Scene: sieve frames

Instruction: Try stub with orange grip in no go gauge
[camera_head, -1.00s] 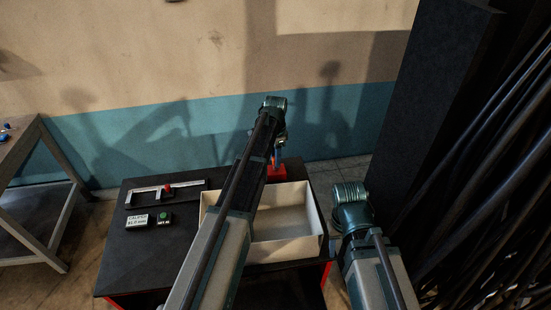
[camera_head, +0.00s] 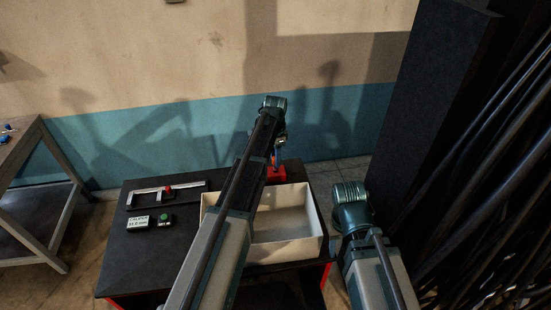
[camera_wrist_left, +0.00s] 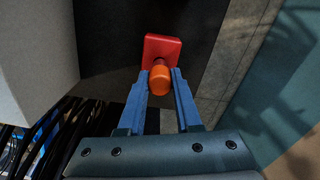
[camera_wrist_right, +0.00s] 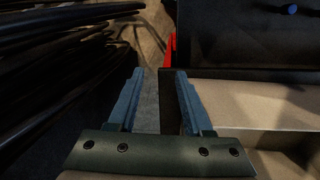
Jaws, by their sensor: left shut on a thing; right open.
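My left gripper (camera_wrist_left: 162,76) is shut on the orange grip (camera_wrist_left: 159,82) of the stub. The grip stands close against a red block (camera_wrist_left: 163,48), which seems to be the no go gauge. Whether the stub's end sits in an opening of the block is hidden. In the head view the blue fingers of my left gripper (camera_head: 278,157) are just above the red block (camera_head: 277,175), behind the tray, partly covered by my arm. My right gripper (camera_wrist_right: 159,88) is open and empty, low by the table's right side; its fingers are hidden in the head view.
An open beige tray (camera_head: 312,213) stands on the black table (camera_head: 140,261). Left lie a caliper (camera_head: 150,195) with a red slider, a labelled display (camera_head: 138,222) and a box with a green button (camera_head: 164,218). Dark rods (camera_head: 500,190) crowd the right side.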

